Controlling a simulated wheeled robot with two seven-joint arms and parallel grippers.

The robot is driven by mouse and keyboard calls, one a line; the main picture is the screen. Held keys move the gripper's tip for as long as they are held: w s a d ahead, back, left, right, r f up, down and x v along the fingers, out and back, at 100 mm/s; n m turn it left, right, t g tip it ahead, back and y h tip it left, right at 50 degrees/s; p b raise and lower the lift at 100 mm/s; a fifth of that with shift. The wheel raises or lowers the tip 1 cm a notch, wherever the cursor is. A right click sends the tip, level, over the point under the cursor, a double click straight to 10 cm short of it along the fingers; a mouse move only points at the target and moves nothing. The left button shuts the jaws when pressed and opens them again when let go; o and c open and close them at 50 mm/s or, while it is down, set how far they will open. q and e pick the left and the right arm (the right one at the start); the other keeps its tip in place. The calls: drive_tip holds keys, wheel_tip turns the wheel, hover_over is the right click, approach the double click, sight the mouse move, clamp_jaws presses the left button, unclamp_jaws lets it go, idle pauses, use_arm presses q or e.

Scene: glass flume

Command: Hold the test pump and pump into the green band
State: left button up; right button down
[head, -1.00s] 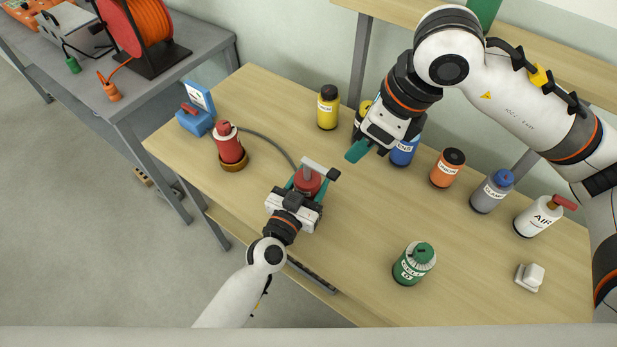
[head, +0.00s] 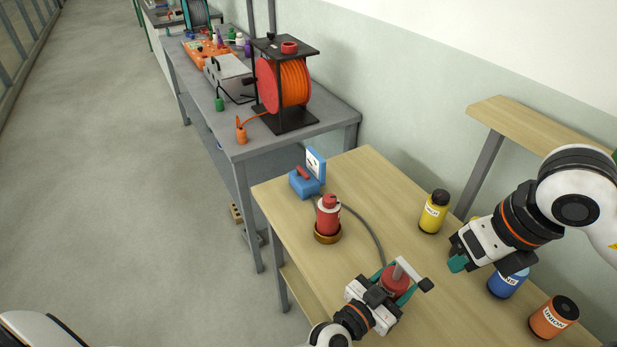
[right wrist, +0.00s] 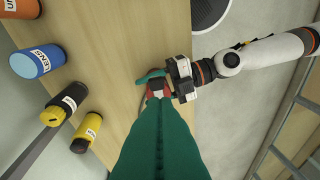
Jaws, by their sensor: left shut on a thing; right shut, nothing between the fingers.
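The red test pump (head: 396,283) stands on the wooden table, with a grey T-shaped handle (head: 408,271) with a dark end on top. My left gripper (head: 394,281) is shut around its body. The pump also shows in the right wrist view (right wrist: 159,88), partly hidden by my fingers. A grey hose (head: 368,228) runs from the pump toward a blue unit (head: 304,184) with an upright dial panel (head: 316,163). The dial's band and needle are too small to read. My right gripper (head: 457,263) is shut and empty, above the table to the right of the pump.
A red bottle (head: 328,212) stands in a brown ring beside the hose. Yellow (head: 433,212), blue (head: 507,283) and orange (head: 553,318) bottles line the back, close to my right gripper. A grey bench (head: 300,133) with an orange reel stands beyond the table.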

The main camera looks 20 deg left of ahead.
sight(427, 284)
drive_tip(key=shift+w+a+f+m+g+h, duration=0.35)
drive_tip(key=shift+f+m, duration=0.75)
drive_tip(key=shift+m, duration=1.55)
drive_tip(key=shift+w+a+f+m+g+h, duration=0.15)
drive_tip(key=shift+a+f+m+h, duration=0.7)
drive_tip(key=shift+m, duration=1.85)
drive_tip(key=shift+w+a+f+m+g+h, duration=0.1)
drive_tip(key=shift+w+f+m+g+h, duration=0.15)
drive_tip(key=shift+f+m, duration=1.75)
drive_tip(key=shift+r+m, duration=0.55)
drive_tip(key=shift+m, duration=0.1)
drive_tip(key=shift+f, duration=1.5)
drive_tip(key=shift+r, duration=1.65)
drive_tip(key=shift+f, duration=0.1)
